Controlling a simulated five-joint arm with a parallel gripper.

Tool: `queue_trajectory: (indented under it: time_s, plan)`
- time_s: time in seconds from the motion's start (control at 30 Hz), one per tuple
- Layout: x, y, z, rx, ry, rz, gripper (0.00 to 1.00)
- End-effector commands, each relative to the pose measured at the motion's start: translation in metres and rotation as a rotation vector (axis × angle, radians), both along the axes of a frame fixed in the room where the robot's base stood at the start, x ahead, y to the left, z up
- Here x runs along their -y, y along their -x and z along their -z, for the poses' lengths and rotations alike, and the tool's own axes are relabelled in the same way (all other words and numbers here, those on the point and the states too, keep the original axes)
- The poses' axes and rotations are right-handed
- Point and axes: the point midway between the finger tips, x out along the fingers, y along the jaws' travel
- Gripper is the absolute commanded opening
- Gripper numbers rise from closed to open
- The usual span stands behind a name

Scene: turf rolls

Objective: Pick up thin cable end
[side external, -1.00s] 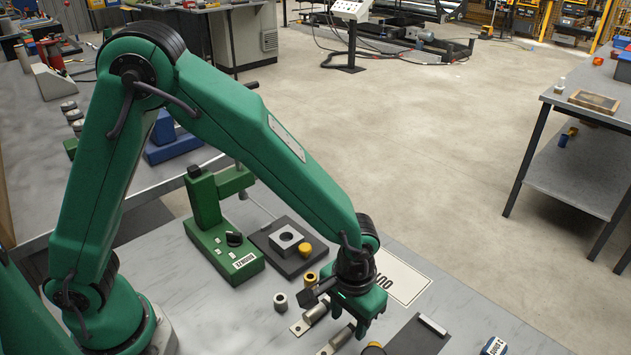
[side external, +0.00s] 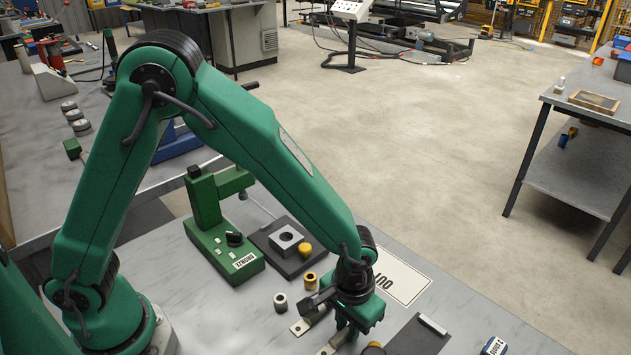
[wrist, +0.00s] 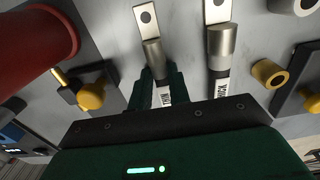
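The thin cable end (wrist: 152,54) shows in the wrist view as a metal lug with a narrower grey barrel and a cable labelled THIN. The thick cable end (wrist: 221,48), with a wider barrel, lies to its right. My gripper (wrist: 162,88) has one dark green finger on each side of the thin cable, just below its barrel. Whether the fingers press on it cannot be made out. In the side view my gripper (side external: 350,333) is low at the bench's front, partly hiding the lugs.
A brass ring (side external: 310,279) and a steel ring (side external: 280,300) stand close by on the bench. An OUT sign (side external: 402,280) lies to the right.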

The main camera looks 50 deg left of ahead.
Motion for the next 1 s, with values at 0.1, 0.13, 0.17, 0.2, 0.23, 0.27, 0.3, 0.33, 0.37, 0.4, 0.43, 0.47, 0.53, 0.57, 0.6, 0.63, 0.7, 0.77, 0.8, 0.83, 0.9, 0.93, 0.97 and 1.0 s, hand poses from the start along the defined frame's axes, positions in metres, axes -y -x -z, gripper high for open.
queue_trajectory:
  time_s: [0.1, 0.13, 0.17, 0.2, 0.23, 0.27, 0.3, 0.33, 0.37, 0.4, 0.43, 0.47, 0.53, 0.57, 0.6, 0.63, 0.7, 0.77, 0.8, 0.83, 0.9, 0.93, 0.97, 1.0]
  plan:
    - [0.000, 0.000, 0.000, 0.001, 0.001, 0.000, 0.00]
    - [0.000, 0.000, 0.000, 0.001, 0.001, 0.000, 0.00]
    - [0.000, 0.000, 0.000, 0.001, 0.001, 0.000, 0.00]
    - [0.000, 0.000, 0.000, 0.001, 0.001, 0.000, 0.00]
    - [0.000, 0.000, 0.000, 0.001, 0.001, 0.000, 0.00]
    - [0.000, 0.000, 0.000, 0.001, 0.001, 0.000, 0.00]
    - [0.000, 0.000, -0.001, 0.001, 0.001, 0.000, 0.00]
    - [0.000, 0.000, -0.001, 0.001, 0.001, 0.000, 0.00]
    - [0.000, 0.000, -0.001, 0.001, 0.001, 0.000, 0.00]
    - [0.000, 0.000, -0.002, 0.002, 0.001, 0.000, 0.00]
    - [0.001, -0.001, -0.003, 0.002, 0.001, 0.000, 0.00]
    - [0.001, -0.001, -0.005, 0.002, 0.001, 0.000, 0.00]
    - [0.001, -0.001, -0.009, 0.002, 0.002, 0.000, 0.00]
    - [0.001, -0.001, -0.012, 0.003, 0.002, 0.000, 0.00]
    - [0.001, -0.001, -0.015, 0.003, 0.002, 0.000, 0.00]
    - [0.001, -0.001, -0.018, 0.003, 0.002, 0.000, 0.00]
    - [0.001, -0.001, -0.026, 0.004, 0.003, 0.000, 0.00]
    - [0.001, -0.001, -0.034, 0.004, 0.003, 0.000, 0.00]
    - [0.001, -0.001, -0.040, 0.004, 0.003, 0.000, 0.00]
    - [0.001, -0.001, -0.044, 0.005, 0.003, 0.000, 0.00]
    - [0.001, -0.001, -0.055, 0.005, 0.003, 0.000, 0.00]
    - [0.001, -0.001, -0.059, 0.004, 0.003, 0.000, 0.00]
    - [0.001, -0.001, -0.064, 0.004, 0.003, 0.000, 0.00]
    - [0.001, -0.001, -0.070, 0.005, 0.003, 0.000, 0.00]
